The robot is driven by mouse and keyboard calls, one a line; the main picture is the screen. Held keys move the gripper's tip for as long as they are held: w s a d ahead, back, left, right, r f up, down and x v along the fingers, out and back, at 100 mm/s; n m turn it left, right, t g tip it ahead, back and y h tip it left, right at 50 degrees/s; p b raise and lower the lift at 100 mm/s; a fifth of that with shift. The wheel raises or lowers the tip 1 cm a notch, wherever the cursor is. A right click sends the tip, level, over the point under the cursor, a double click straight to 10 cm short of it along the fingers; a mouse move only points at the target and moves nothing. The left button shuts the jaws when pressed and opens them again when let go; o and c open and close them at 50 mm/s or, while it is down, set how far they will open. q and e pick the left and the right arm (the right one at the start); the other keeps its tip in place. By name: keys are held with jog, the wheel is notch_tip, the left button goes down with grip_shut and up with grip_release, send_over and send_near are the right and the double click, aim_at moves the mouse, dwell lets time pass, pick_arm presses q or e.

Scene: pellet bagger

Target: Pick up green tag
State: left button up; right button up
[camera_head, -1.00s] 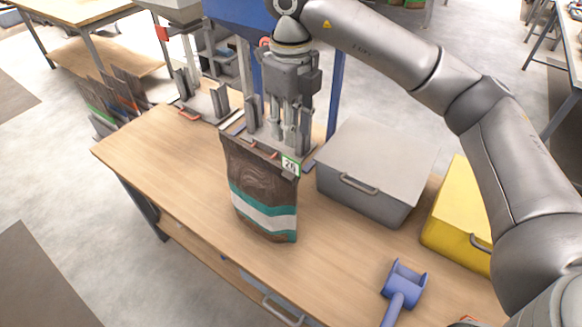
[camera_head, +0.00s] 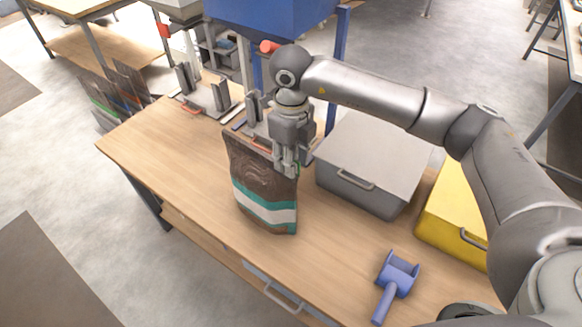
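A brown bag (camera_head: 262,188) with teal and white bands stands upright on the wooden table. My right gripper (camera_head: 287,170) points down at the bag's top right corner, its fingertips in front of the upper edge. The fingers look close together, but whether they hold anything is unclear. The green-edged tag is hidden now, apparently behind the fingers; it showed at that corner earlier. My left gripper is out of view.
A grey lidded box (camera_head: 372,160) stands right of the bag, with a yellow box (camera_head: 450,225) beyond it. A blue scoop (camera_head: 396,280) lies near the front. The bagging machine (camera_head: 262,18) is behind. The table's left part (camera_head: 165,140) is clear.

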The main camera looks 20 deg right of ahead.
grip_shut()
